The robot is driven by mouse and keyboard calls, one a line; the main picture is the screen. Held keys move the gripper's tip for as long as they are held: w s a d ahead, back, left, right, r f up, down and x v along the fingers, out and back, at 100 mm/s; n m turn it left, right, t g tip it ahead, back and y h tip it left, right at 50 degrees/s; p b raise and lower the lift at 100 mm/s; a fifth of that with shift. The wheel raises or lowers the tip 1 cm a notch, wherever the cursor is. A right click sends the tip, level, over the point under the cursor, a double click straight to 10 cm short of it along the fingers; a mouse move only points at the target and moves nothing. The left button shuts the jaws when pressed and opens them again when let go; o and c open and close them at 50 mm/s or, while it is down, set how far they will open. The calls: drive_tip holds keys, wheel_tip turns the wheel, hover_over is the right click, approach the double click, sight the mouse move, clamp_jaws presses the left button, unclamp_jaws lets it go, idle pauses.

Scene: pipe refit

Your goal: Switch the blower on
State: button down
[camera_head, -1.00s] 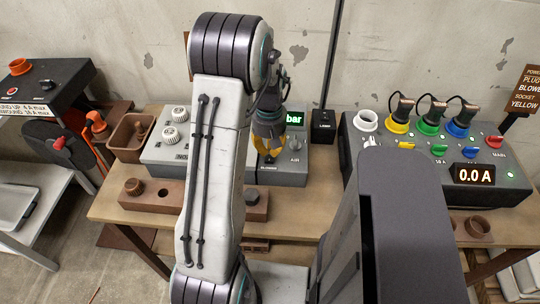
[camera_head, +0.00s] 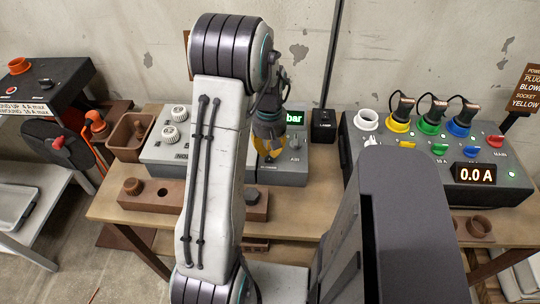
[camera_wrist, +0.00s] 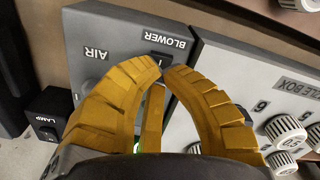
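The grey panel in the wrist view (camera_wrist: 105,45) carries the labels BLOWER and AIR. A small dark blower switch (camera_wrist: 159,62) sits by the BLOWER label, just beyond my fingertips and partly hidden by them. Contact with the switch cannot be told. In the head view my gripper (camera_head: 271,153) hangs over the panel (camera_head: 288,178), hiding the switch. A green display reading "bar" (camera_head: 295,118) shows behind it.
A lamp box (camera_head: 323,126) stands right of the panel. A grey box with white knobs (camera_head: 165,153) adjoins it at left. A brown block (camera_head: 150,197) lies in front. The power panel (camera_head: 480,143) at right has several coloured plugs and reads 0.0 A.

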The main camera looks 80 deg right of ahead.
sight(269, 159)
drive_tip(key=shift+f+b, duration=1.25)
drive_tip(key=shift+f, duration=0.35)
idle(0.7)
drive_tip(key=shift+r, duration=0.25)
drive_tip(key=shift+r+p, duration=2.65)
drive_tip(key=shift+r, duration=0.7)
